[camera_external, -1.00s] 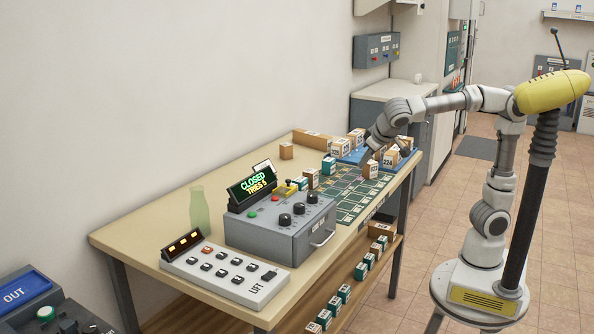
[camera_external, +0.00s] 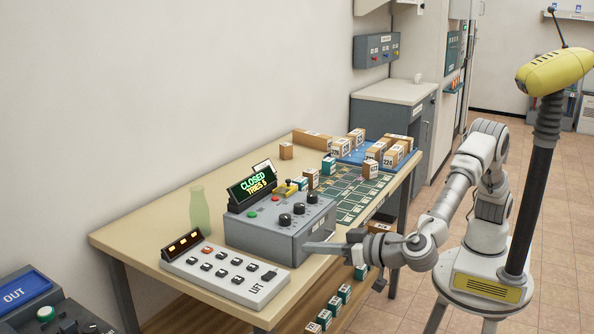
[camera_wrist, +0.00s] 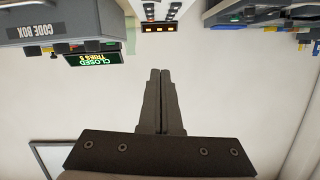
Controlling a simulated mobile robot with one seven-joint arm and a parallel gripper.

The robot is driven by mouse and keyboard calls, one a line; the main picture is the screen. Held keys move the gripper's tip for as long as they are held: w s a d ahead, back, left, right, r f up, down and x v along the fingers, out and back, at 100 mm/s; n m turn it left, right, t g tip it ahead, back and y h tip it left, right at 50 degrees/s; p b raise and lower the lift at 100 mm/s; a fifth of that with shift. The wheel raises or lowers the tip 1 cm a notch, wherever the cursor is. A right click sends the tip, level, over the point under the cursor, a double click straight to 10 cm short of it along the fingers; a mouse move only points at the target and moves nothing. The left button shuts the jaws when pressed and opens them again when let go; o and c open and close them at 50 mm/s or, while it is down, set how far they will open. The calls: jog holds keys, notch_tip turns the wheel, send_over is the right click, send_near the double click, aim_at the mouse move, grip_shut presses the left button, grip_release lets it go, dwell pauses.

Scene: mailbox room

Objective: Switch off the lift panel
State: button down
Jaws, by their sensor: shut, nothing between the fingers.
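The lift panel (camera_external: 240,290) is a pale sloped box marked LIFT at the table's front left end. It has several dark buttons, one orange-red button (camera_external: 207,250), and a dark rocker (camera_external: 269,275) near its right end. Its small display (camera_external: 184,242) is lit with orange marks.
A green bottle (camera_external: 200,211) stands near the wall. Small boxes fill the table's far end. An OUT console (camera_external: 40,305) is at lower left.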

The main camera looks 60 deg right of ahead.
jog(key=f, duration=0.3)
jog(key=shift+w+d+f, duration=0.35)
jog(key=shift+f, duration=0.05)
jog(key=shift+w, duration=0.1)
send_over(276, 282)
jog(key=f, duration=0.2)
jog(key=shift+w+d+f, duration=0.2)
jog(key=shift+d+f, duration=0.05)
jog(key=shift+f, duration=0.15)
jog(key=shift+s+a+f+b, duration=0.1)
jog(key=shift+f+b, duration=0.1)
jog(key=shift+f, duration=0.45)
jog(key=shift+s+a+f+b, duration=0.1)
jog(key=shift+f+b, duration=0.1)
jog(key=shift+f, duration=0.9)
